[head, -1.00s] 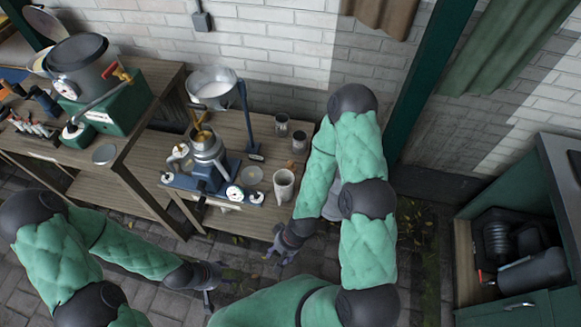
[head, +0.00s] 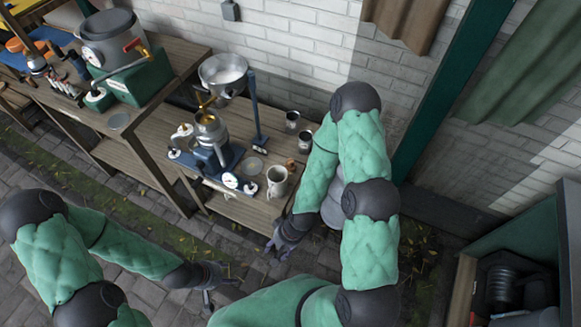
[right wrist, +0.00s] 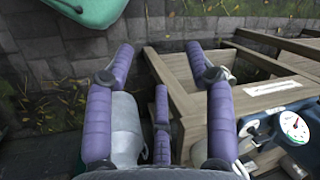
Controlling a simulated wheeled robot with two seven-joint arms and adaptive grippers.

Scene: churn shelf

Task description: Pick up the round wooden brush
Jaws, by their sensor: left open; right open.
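A small brown item (head: 290,163), possibly the round wooden brush, sits on the low wooden bench (head: 152,128) behind a pale mug (head: 277,182). It is too small to be sure of. My right gripper (head: 279,241) is low in front of the bench's right end, apart from the brown item. In the right wrist view its purple fingers (right wrist: 160,52) are spread, with nothing between the tips. My left gripper (head: 208,294) hangs over the paving, empty and open, left of my right one. No brush can be made out in the right wrist view.
A metal churn (head: 209,130) on a blue base, a raised bowl (head: 223,72) and two small cans (head: 292,120) stand on the bench. A taller bench (head: 172,62) carries a pot. A green cabinet (head: 520,262) stands at right. Paving in front is free.

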